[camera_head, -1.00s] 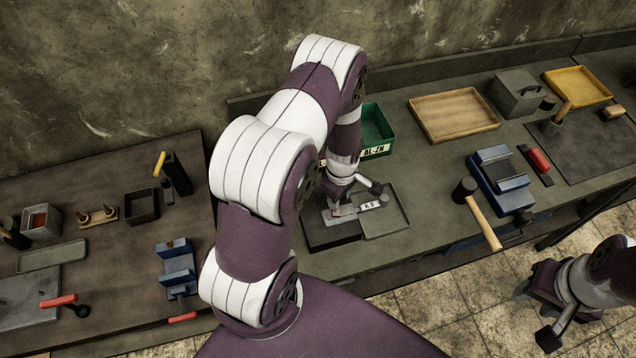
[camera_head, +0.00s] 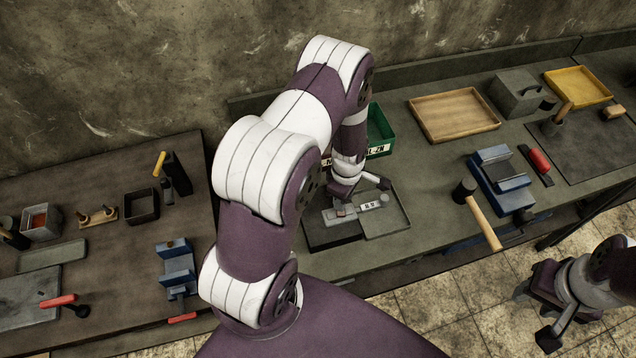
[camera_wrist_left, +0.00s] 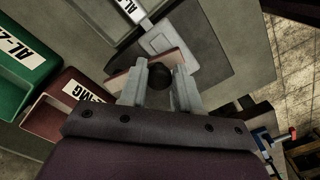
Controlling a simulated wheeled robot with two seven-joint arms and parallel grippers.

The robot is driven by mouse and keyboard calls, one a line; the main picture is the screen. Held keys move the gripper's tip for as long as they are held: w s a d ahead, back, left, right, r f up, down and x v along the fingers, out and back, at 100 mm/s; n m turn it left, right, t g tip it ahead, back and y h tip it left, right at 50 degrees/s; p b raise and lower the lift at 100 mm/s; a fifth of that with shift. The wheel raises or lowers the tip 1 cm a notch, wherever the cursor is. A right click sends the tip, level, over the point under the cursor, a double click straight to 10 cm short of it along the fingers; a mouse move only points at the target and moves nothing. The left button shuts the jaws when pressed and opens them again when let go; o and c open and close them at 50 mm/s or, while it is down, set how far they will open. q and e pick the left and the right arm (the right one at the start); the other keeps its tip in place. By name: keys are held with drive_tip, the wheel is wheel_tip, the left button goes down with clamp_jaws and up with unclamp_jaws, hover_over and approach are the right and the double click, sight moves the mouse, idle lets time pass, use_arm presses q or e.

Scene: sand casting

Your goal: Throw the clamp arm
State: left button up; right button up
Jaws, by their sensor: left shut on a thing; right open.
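A grey metal fixture (camera_head: 343,213) with a small reddish part lies on the dark plate (camera_head: 335,236) on the bench in the head view. My left gripper (camera_head: 362,190) is above and just behind it, its fingers partly hidden by my own wrist. In the left wrist view, my left gripper (camera_wrist_left: 160,88) is shut on a dark round knob (camera_wrist_left: 158,74), which sits between its two grey fingers. The clamp arm below this knob is mostly hidden. My right gripper (camera_head: 547,322) is open and empty, low at the right over the floor.
A green bin (camera_head: 379,128) stands behind my left gripper, with a red bin (camera_wrist_left: 70,105) beside it in the left wrist view. A mallet (camera_head: 480,215) and a blue vise (camera_head: 502,180) are farther right.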

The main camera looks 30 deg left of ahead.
use_arm(q)
drive_tip(key=shift+s+d+f, duration=0.15)
drive_tip(key=shift+s, duration=0.15)
drive_tip(key=shift+w+d+n, duration=0.15)
drive_tip(key=shift+d+n, duration=0.05)
drive_tip(key=shift+n, duration=0.3)
drive_tip(key=shift+w+d+n, duration=0.2)
drive_tip(key=shift+n, duration=0.3)
drive_tip(key=o, duration=0.8)
drive_tip(key=shift+o, duration=0.5)
drive_tip(key=shift+d+r, duration=0.2)
drive_tip(key=shift+w+a+r, duration=0.1)
drive_tip(key=shift+w+r, duration=0.05)
drive_tip(key=shift+r, duration=0.15)
wheel_tip(320, 180, up, 5)
drive_tip(key=p, duration=0.4)
drive_tip(key=shift+r+p, duration=0.2)
drive_tip(key=shift+p, duration=0.1)
